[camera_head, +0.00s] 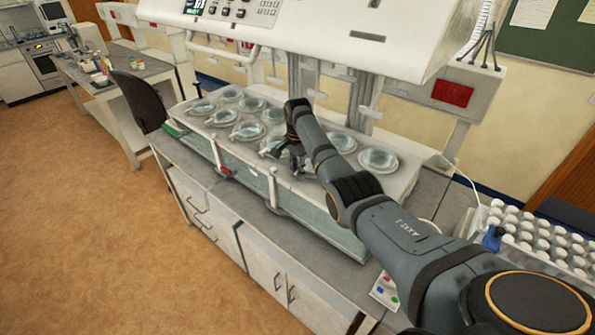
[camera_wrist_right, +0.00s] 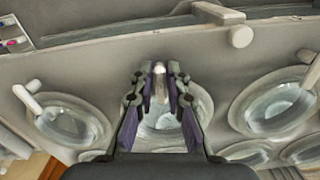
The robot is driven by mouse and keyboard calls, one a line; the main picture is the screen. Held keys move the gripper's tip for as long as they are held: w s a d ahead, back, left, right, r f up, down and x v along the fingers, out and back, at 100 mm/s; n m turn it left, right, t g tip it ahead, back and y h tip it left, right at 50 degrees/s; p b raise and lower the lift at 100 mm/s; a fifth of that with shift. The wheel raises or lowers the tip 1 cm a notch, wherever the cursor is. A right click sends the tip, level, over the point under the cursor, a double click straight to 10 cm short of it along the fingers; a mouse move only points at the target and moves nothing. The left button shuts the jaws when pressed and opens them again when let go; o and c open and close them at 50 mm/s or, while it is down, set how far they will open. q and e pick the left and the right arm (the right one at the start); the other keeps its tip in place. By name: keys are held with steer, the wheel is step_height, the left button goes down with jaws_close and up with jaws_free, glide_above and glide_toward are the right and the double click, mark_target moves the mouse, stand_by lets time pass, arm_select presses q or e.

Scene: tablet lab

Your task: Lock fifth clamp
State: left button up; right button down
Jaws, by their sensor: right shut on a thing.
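My right gripper (camera_head: 290,158) reaches over the white machine deck (camera_head: 395,190), near the front row of round glass vessels. In the right wrist view the gripper (camera_wrist_right: 160,85) has its two fingers close around a small pale upright clamp handle (camera_wrist_right: 159,70), in front of a glass vessel (camera_wrist_right: 165,118). Other clamps show beside vessels, one at the left (camera_wrist_right: 28,97) and one at the right (camera_wrist_right: 311,70). The head view shows the vessel by the gripper (camera_head: 271,147) partly hidden by my arm. My left gripper is not in view.
The machine's upper housing (camera_head: 320,30) overhangs the deck at the back. A red-handled part (camera_head: 226,170) sits on the front edge. A rack of white-capped bottles (camera_head: 540,240) stands at the right. The brown floor at the left is clear.

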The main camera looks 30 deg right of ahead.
steer(key=shift+w+d+r, duration=0.1)
steer(key=shift+w+r, duration=0.1)
steer(key=shift+r, duration=0.1)
steer(key=c, duration=1.7)
jaws_free()
steer(key=shift+o, duration=0.5)
steer(key=shift+s+f, duration=0.1)
step_height(320, 180, up, 12)
